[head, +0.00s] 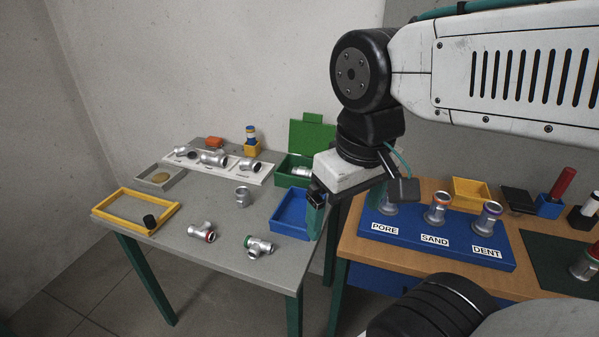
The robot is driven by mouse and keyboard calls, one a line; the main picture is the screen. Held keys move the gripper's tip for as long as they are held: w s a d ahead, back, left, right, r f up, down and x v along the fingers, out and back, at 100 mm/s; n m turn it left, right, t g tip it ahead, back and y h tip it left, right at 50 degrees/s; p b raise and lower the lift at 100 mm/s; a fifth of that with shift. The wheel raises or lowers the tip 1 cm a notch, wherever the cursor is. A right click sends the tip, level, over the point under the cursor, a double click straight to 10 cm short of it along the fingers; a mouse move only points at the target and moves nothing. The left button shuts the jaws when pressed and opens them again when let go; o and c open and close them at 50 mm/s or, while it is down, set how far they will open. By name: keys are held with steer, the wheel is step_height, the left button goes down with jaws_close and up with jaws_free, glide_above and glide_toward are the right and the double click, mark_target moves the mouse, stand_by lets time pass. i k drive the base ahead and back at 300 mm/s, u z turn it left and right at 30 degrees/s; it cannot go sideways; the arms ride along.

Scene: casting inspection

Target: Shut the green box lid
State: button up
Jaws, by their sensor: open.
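The green box (289,170) stands at the back right of the grey table, against the blue tray. Its green lid (311,136) is raised upright behind it. A silver pipe fitting (300,171) shows inside the box, and the box's right part is hidden behind my gripper. My gripper (316,208) hangs down in front and to the right of the green box, over the right side of the blue tray. It is open, and I see nothing between its fingers; the fingers are small and partly hidden in this view.
The blue tray (291,213) sits just in front of the green box. Loose fittings (258,246) lie on the grey table (215,255), with a yellow frame tray (126,219) at left. A wooden table (349,246) at right bears a blue labelled board (463,250). The tables are close together.

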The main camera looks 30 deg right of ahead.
mark_target(309, 137)
steer(key=k, duration=0.65)
steer(key=u, duration=0.6)
steer(key=i, duration=1.2)
steer(key=z, duration=0.75)
